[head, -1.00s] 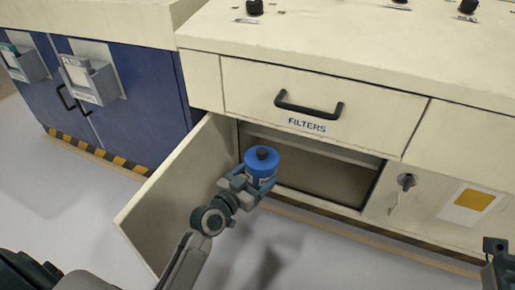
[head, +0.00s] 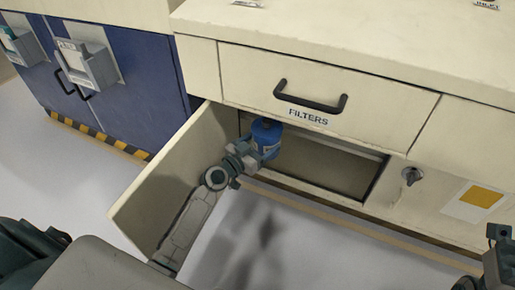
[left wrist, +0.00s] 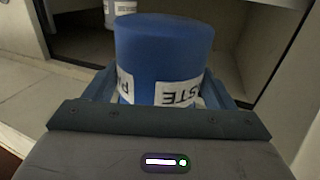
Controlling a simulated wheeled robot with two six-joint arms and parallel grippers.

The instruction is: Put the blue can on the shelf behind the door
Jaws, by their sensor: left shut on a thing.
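In the left wrist view the blue can (left wrist: 165,55) fills the middle, between the fingers of the left gripper (left wrist: 158,92). The door (head: 172,176) stands open to the left of my left arm. The shelf (head: 325,163) inside the compartment is partly hidden by the can and gripper. My right gripper (head: 497,240) is at the right edge, only partly visible.
The FILTERS drawer (head: 320,85) with a black handle is shut above the opening. A dark latch knob (head: 411,176) and a yellow-marked label (head: 475,202) are on the right. A white container (left wrist: 122,10) stands deeper inside the compartment.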

